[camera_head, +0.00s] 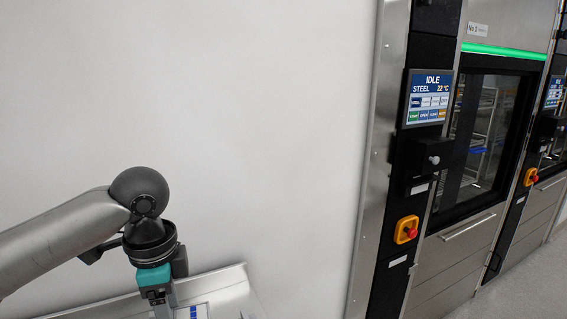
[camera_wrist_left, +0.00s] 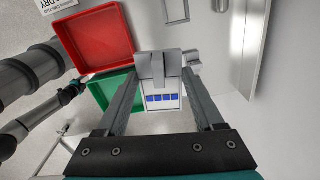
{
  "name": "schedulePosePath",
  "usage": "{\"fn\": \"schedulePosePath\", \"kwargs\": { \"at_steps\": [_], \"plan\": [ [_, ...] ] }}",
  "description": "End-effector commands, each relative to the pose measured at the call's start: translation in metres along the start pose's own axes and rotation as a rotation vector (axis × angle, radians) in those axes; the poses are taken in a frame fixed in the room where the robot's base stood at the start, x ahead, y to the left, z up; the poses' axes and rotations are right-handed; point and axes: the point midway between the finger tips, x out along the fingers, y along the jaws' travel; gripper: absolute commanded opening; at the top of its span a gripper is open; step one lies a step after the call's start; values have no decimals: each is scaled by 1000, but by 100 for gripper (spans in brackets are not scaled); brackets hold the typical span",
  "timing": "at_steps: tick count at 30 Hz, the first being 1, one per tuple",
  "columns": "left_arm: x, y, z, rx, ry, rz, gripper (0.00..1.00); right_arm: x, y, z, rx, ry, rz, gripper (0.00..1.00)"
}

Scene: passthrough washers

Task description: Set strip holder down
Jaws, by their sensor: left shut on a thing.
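My left gripper (camera_head: 163,300) points down at the bottom left of the head view; its tips are cut off by the frame edge. In the left wrist view, its fingers (camera_wrist_left: 159,72) are shut on the grey upper part of the strip holder. The strip holder (camera_wrist_left: 163,105) is a small pale piece with a row of blue squares. A pale piece with blue marks, likely the same holder, shows in part at the bottom of the head view (camera_head: 200,312). Whether its base touches a surface I cannot tell. A dark arm end, likely my right gripper (camera_wrist_left: 73,92), is small at the left wrist view's left.
A red tray (camera_wrist_left: 97,38) and a green tray (camera_wrist_left: 112,90) lie beyond the holder. A pale ledge (camera_head: 228,288) runs along the wall below my left arm. A washer (camera_head: 480,150) with an "IDLE" screen (camera_head: 428,97) stands at right.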

Motion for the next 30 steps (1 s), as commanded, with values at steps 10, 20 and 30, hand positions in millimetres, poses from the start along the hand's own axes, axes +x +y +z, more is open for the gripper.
{"fn": "schedulePosePath", "kwargs": {
  "at_steps": [10,20,30],
  "plan": [
    [11,17,-2,-355,-1,1,4,10,0,1,0,0,0,50],
    [21,35,-4,-692,-3,5,4,18,0,2,0,0,0,50],
    [31,53,-4,-1036,-7,10,4,26,0,2,-1,0,0,50]
  ]
}}
